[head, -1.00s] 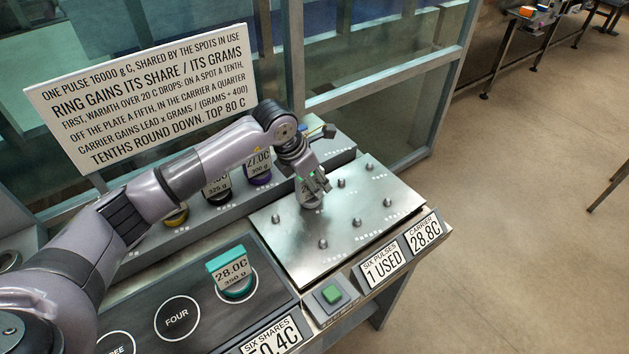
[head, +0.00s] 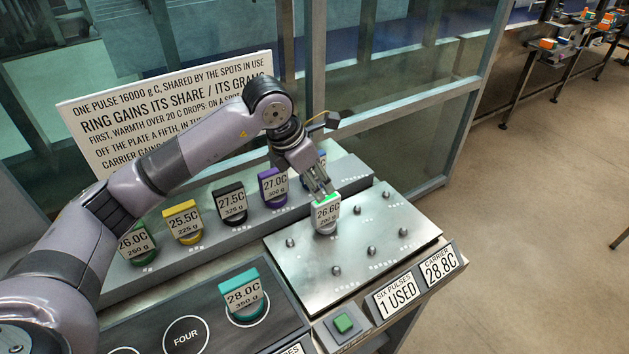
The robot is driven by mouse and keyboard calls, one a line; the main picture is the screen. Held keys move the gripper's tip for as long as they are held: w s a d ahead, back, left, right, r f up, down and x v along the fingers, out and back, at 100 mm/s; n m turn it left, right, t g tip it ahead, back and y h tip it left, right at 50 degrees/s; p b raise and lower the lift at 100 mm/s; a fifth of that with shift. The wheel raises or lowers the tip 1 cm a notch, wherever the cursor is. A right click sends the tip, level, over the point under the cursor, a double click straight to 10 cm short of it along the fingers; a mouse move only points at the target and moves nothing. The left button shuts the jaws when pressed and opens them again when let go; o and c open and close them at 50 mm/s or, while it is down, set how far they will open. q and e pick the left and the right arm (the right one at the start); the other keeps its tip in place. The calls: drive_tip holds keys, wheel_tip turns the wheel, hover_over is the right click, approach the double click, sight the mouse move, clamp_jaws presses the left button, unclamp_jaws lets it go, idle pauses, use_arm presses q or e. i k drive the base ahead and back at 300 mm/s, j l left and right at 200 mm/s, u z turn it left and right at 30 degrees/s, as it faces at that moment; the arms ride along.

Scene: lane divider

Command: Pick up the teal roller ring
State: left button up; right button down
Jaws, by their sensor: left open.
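The teal roller ring (head: 247,312) sits on a white-circled spot of the dark board at the lower middle; its tag reads 28.0C, 350 g. My left gripper (head: 321,192) is open, well away from the teal ring, up and to its right. It is just above a pale ring (head: 326,226) tagged 26.6C, 200 g, which stands on the metal plate (head: 300,262). Whether the fingertips touch that tag's top I cannot tell. My right gripper does not show.
Green, yellow (head: 184,225), black (head: 231,205) and purple (head: 272,187) tagged rings stand along the rear rack. Several small pegs rise from the plate. A green button (head: 343,323) is in front. A sign (head: 165,100) and glass panels stand behind.

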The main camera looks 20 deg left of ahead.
sight(241, 290)
drive_tip(key=u, duration=1.2)
drive_tip(key=k+l, duration=0.1)
drive_tip(key=k, duration=0.1)
